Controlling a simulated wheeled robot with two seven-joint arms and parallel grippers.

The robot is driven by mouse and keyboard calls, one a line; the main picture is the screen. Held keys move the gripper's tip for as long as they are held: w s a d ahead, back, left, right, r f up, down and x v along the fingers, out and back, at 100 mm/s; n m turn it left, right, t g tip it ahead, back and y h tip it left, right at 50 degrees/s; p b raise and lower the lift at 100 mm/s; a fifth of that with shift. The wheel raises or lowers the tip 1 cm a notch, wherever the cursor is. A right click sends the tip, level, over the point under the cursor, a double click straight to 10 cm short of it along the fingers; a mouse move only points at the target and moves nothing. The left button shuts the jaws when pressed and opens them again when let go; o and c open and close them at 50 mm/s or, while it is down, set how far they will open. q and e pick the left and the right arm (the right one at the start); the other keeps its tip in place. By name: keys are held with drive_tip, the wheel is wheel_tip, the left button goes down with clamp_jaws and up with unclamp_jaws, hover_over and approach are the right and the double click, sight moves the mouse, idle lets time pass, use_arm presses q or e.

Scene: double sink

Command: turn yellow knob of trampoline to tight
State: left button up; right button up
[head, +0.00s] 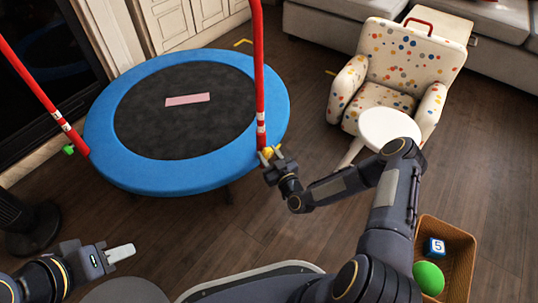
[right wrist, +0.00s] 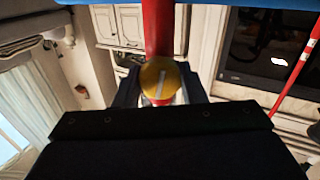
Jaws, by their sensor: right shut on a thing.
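The trampoline (head: 105,155) has a blue padded rim, a dark mat and red posts. The yellow knob (head: 267,152) is at the foot of the right red post (head: 259,80). My right gripper (head: 271,155) is at this knob, shut on it. In the right wrist view the round yellow knob (right wrist: 160,72) faces the camera between my fingers, with a pale, nearly upright line on its face. The red post (right wrist: 158,28) runs behind it. My left gripper (head: 120,253) is low at the left, away from the trampoline; its finger gap is not clear.
A green knob (head: 69,150) is on the left red post. A pink strip (head: 188,99) lies on the mat. A basket (head: 458,255) holds a green ball (head: 429,278) and a blue block (head: 436,247).

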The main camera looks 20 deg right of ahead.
drive_tip(key=m, duration=0.4)
drive_tip(key=shift+m, duration=0.3)
drive_tip(key=m, duration=0.3)
drive_tip(key=shift+m, duration=0.3)
drive_tip(key=m, duration=0.3)
drive_tip(key=shift+m, duration=2.2)
drive_tip(key=o, duration=1)
